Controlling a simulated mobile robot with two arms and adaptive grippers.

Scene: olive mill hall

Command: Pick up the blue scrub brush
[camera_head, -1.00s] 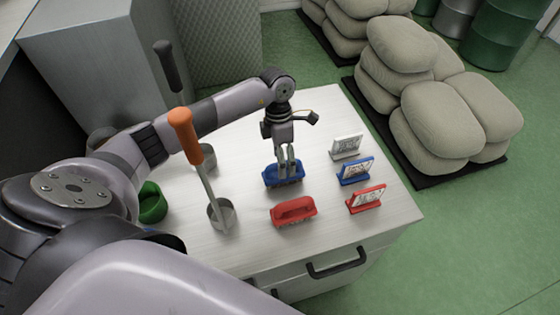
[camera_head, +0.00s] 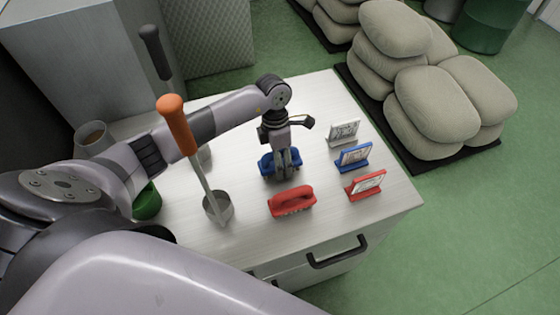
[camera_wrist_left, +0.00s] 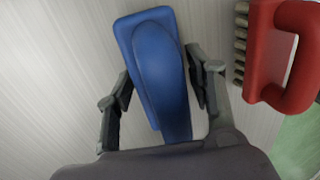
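The blue scrub brush (camera_head: 268,166) lies on the white table, its middle partly hidden by my left gripper (camera_head: 286,172). In the left wrist view the brush (camera_wrist_left: 150,50) shows from above, with its long handle running between the two fingers. My left gripper (camera_wrist_left: 160,88) points down, open, with one dark finger on each side of the brush handle. A narrow gap seems to show beside the fingers. My right gripper is in neither view.
A red scrub brush (camera_head: 292,201) lies close in front.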

